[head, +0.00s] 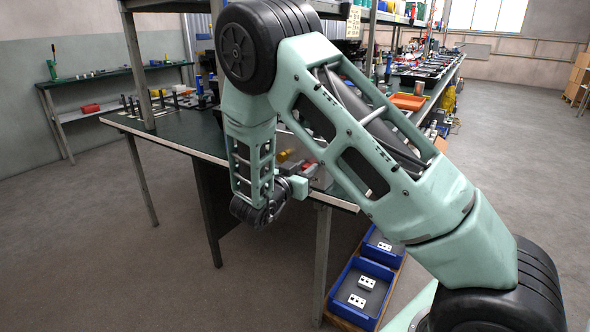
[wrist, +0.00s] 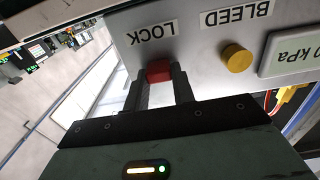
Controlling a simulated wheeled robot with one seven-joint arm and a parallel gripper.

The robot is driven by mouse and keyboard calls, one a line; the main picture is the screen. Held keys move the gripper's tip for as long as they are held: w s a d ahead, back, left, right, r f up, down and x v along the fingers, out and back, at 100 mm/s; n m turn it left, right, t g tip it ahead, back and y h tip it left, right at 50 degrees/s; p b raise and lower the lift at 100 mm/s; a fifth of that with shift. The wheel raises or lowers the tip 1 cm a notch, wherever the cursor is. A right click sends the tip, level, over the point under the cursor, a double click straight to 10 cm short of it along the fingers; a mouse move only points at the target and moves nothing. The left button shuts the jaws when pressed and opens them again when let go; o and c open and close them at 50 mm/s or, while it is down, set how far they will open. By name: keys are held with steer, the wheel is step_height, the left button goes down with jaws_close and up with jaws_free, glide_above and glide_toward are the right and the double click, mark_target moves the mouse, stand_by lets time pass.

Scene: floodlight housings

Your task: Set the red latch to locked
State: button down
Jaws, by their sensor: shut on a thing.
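The red latch (wrist: 159,70) sits on a light grey panel (wrist: 200,60), beside a label reading LOCK that shows upside down in the wrist view. My gripper (wrist: 161,84) is shut on the latch, with one dark finger on each side of it. Only the latch's outer end shows, so its set position cannot be told. In the head view my arm reaches down to the bench's near edge and hides most of the panel. A small red part (head: 308,168) shows there just beyond my wrist.
A yellow knob (wrist: 237,58) labelled BLEED and a kPa display (wrist: 292,50) are on the same panel. The dark bench top (head: 165,128) has several small parts on it. Blue bins (head: 358,292) with metal pieces stand below, right of the bench leg. The floor at left is clear.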

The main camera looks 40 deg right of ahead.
steer(key=c, duration=1.2)
jaws_free()
steer(key=shift+f, duration=0.25)
steer(key=shift+o, duration=0.2)
steer(key=shift+r, duration=0.1)
steer(key=v, duration=1.7)
steer(key=shift+a+p, duration=0.25)
steer(key=shift+p, duration=0.05)
